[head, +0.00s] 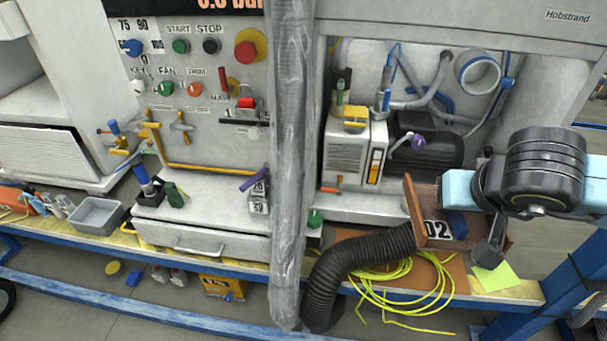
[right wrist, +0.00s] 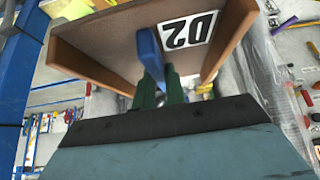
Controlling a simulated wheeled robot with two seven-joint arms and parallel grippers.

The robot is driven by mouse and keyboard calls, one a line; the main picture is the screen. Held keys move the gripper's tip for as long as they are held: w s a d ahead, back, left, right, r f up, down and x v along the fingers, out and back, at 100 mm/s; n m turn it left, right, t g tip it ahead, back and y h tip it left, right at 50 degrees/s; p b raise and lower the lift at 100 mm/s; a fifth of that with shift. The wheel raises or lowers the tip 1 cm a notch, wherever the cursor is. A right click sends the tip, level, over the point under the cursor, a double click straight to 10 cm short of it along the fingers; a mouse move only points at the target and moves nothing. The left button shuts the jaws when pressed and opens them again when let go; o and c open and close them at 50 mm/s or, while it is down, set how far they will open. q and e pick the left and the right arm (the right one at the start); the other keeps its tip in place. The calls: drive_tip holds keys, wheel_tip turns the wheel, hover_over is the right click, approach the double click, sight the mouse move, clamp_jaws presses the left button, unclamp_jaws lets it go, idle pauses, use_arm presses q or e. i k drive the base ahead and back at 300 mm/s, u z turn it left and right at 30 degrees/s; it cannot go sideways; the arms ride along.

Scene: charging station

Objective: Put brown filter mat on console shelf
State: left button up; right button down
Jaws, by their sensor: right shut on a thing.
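My right gripper (right wrist: 163,82) is shut on the blue handle (right wrist: 149,45) of a brown framed panel (right wrist: 105,45) with a D2 label. In the head view this panel (head: 413,212) is held tilted above the bench, right of the black hose. A flat brown sheet (head: 457,272) lies on the bench below it, under yellow cable. I cannot tell for sure which of these brown things is the filter mat. The console's pale shelf (head: 215,208) runs below the control panel, above a drawer. My left gripper is not in view.
A clear vertical tube (head: 291,150) and black hose (head: 350,265) stand between the panel and the shelf. The shelf holds a green-based tool (head: 174,194) and numbered block (head: 259,200), with bare room between. A grey bin (head: 97,214) stands left.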

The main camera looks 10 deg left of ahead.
sight(223, 200)
drive_tip(key=u, duration=2.65)
drive_tip(key=i, duration=1.3)
drive_tip(key=z, duration=2.2)
